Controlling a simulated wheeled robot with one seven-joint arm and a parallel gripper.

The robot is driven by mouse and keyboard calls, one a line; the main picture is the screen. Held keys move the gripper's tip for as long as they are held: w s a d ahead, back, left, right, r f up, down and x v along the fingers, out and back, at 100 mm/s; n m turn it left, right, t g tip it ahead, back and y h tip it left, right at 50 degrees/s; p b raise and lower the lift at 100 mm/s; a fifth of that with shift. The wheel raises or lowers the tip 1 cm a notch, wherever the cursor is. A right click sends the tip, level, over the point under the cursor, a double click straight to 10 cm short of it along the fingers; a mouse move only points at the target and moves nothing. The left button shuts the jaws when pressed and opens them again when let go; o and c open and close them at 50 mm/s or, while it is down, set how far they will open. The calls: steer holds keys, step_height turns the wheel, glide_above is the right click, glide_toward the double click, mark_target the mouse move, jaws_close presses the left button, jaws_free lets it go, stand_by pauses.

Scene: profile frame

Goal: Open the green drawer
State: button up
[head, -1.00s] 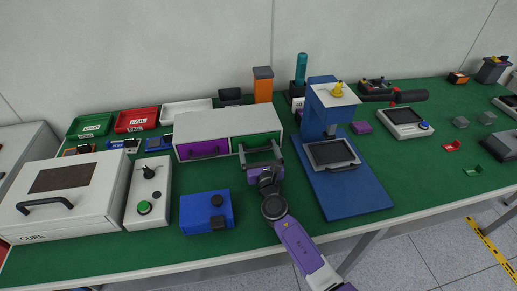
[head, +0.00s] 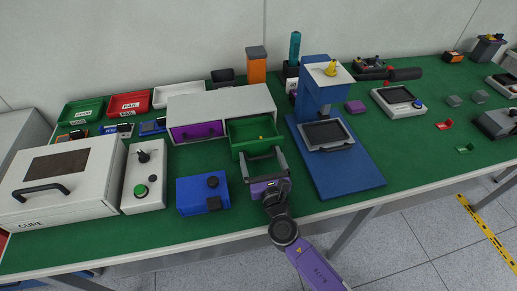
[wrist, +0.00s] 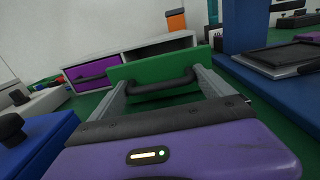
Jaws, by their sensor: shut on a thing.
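The green drawer (head: 254,141) is pulled partway out of the right side of the grey-white cabinet (head: 212,101). The gripper is shut on the handle; the exact finger contact is hard to see. The purple drawer (head: 197,131) beside it is shut.
A blue box with dark knobs (head: 203,194) stands to the left of my gripper. A blue press stand (head: 345,174) stands close on the right. A white control box (head: 144,180) and the CURE box (head: 62,184) are farther left. Green tabletop is clear by the front edge.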

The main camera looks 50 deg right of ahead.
steer(key=shift+s+d, duration=0.1)
steer(key=shift+d, duration=0.15)
steer(key=o, duration=1.8)
steer(key=shift+b+v, duration=0.55)
steer(key=shift+v, duration=3.35)
steer(key=shift+a, duration=0.1)
